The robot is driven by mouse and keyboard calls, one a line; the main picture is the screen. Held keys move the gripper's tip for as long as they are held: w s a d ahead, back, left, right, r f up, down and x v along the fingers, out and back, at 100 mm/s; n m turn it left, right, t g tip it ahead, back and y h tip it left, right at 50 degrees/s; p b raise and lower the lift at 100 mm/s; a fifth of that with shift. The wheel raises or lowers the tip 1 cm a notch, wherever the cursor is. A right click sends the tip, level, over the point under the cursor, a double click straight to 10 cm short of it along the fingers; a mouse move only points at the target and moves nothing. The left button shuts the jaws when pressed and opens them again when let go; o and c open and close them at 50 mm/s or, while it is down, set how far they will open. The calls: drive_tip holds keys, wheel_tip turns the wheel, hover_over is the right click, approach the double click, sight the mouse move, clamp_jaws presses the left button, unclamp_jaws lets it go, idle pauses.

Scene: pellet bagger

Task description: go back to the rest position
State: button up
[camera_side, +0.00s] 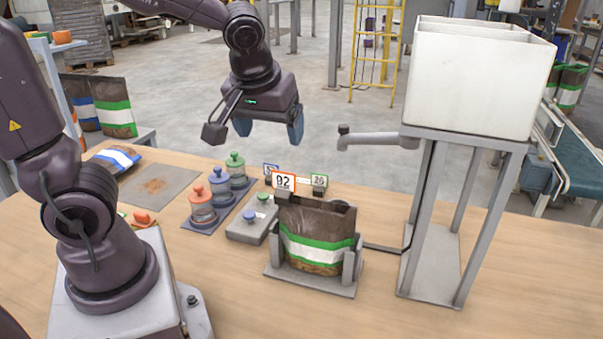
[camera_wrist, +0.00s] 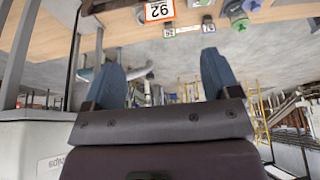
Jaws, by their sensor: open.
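My gripper (camera_side: 270,130) hangs in the air above the back of the table, higher than everything on it except the hopper. Its two blue fingers are spread apart with nothing between them. They also show in the wrist view (camera_wrist: 160,62), pointing toward the upside-down table edge, with the floor seen between them. A brown bag with green and white bands (camera_side: 317,238) stands upright in a grey holder (camera_side: 310,283) in front of and below my gripper, clear of it. The numbered orange-framed sign (camera_side: 284,182) stands behind the bag and also shows in the wrist view (camera_wrist: 159,11).
A white hopper (camera_side: 470,80) on a grey stand is to the right, its pipe (camera_side: 380,139) reaching left toward my gripper. Red, blue and green knobbed pots (camera_side: 220,180) and a grey button box (camera_side: 250,222) are on the table. A blue-banded bag (camera_side: 116,159) lies at left.

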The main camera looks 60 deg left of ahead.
drive_tip(key=s+d+r+m+t+h, duration=0.2)
drive_tip(key=s+d+r+m+h, duration=0.1)
drive_tip(key=s+d+m, duration=0.2)
drive_tip(key=s+m, duration=0.2)
drive_tip(key=m, duration=0.2)
drive_tip(key=shift+s+d+r, duration=0.2)
drive_tip(key=shift+s+r, duration=0.15)
drive_tip(key=shift+s, duration=0.05)
idle(1.0)
